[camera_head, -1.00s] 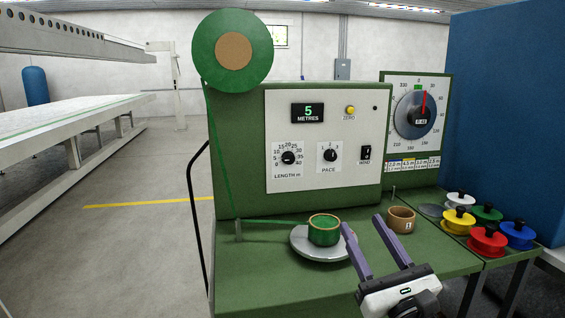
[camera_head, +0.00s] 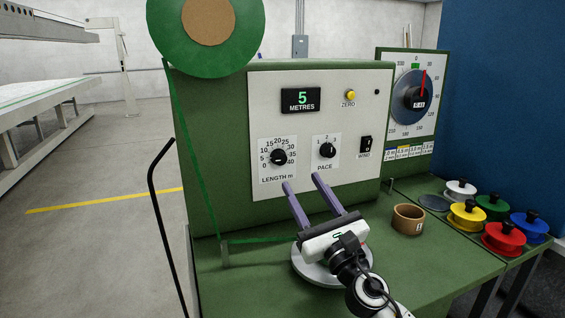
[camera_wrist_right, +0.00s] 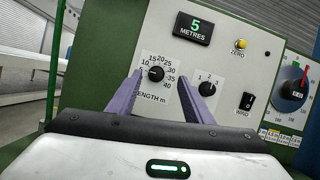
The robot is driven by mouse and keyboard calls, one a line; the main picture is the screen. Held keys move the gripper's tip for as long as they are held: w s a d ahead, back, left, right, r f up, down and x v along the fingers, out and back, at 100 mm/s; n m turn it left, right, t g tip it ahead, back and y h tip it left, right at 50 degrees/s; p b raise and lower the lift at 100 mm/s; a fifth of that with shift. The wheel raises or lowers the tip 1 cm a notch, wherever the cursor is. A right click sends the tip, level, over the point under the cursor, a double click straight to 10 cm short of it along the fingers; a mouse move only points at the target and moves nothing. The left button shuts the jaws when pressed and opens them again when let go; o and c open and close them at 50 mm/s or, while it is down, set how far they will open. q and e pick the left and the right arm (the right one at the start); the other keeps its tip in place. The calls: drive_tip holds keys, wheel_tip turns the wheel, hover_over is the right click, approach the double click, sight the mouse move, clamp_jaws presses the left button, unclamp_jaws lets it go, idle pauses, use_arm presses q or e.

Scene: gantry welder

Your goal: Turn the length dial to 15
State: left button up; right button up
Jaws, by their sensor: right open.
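The length dial (camera_head: 278,157) is a black knob on the white control panel, with a scale from 0 to 40 around it. It also shows in the right wrist view (camera_wrist_right: 156,73), between and beyond the fingertips. My right gripper (camera_head: 304,182) is open and empty, its two purple fingers pointing at the panel below and right of the dial. It appears apart from the knob. The dial's exact pointer setting is too small to read surely. The display (camera_head: 301,100) reads 5 METRES. My left gripper is not in view.
The pace knob (camera_head: 327,150), wind switch (camera_head: 365,147) and yellow zero button (camera_head: 351,95) share the panel. A grey plate (camera_head: 310,272) sits under my right gripper. A brown roll (camera_head: 408,219) and several coloured spools (camera_head: 468,216) stand to the right.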

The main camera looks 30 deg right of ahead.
approach(281, 160)
drive_tip(key=x, duration=0.8)
drive_tip(key=shift+w+d+r, duration=0.1)
drive_tip(key=shift+w, duration=0.1)
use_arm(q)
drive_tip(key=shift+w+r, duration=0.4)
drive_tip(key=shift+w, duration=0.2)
use_arm(e)
drive_tip(key=c, duration=1.1)
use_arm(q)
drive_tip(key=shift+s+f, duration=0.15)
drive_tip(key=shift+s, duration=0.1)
use_arm(e)
drive_tip(key=shift+o, duration=0.2)
